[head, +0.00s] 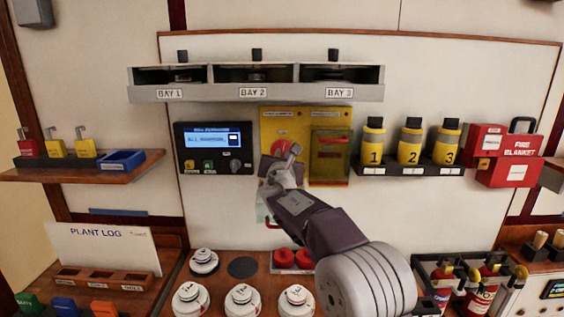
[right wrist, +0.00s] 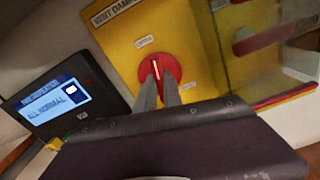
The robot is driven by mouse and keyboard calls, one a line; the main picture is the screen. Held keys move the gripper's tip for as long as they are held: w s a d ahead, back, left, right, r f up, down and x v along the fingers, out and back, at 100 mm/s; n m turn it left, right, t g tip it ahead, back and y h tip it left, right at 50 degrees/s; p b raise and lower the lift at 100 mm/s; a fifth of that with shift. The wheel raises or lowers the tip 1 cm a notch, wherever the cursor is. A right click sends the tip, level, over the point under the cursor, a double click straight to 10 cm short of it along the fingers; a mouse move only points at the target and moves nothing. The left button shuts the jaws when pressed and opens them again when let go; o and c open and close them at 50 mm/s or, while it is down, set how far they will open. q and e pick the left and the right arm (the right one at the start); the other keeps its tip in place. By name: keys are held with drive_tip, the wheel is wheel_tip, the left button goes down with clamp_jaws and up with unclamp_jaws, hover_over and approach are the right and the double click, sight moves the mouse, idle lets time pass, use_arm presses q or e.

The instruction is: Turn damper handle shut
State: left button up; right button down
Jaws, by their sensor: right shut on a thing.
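The damper handle (right wrist: 153,68) is a round red knob with a white line, on a yellow panel (right wrist: 128,32) marked as the vent damper. In the right wrist view the white line runs near upright in the picture. My right gripper (right wrist: 158,88) is shut on the handle, its two fingers close together at the knob's lower part. In the head view my right gripper (head: 288,153) is in front of the yellow panel (head: 282,118) and hides the handle. Small labels by the knob are too blurred to read. My left gripper is not in view.
A dark display unit (head: 215,148) reading "ALL NORMAL" is just left of the panel. A clear-covered box with a red bar (head: 330,158) is close on the right. A shelf with three bays (head: 255,92) is above; white round detectors (head: 242,299) stand below.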

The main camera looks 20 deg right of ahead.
drive_tip(key=m+b, duration=0.1)
drive_tip(key=m, duration=0.1)
drive_tip(key=m+b, duration=0.1)
drive_tip(key=shift+f+m+b, duration=0.2)
drive_tip(key=shift+m+b, duration=0.1)
drive_tip(key=shift+m, duration=0.1)
drive_tip(key=m+b, duration=0.2)
drive_tip(key=m, duration=0.1)
drive_tip(key=shift+m, duration=0.3)
drive_tip(key=m+b, duration=0.2)
drive_tip(key=m, duration=0.2)
drive_tip(key=shift+r+m+b, duration=0.1)
drive_tip(key=shift+m+b, duration=0.65)
drive_tip(key=shift+m, duration=1.25)
drive_tip(key=c, duration=1.5)
unclamp_jaws()
drive_tip(key=shift+r, duration=0.2)
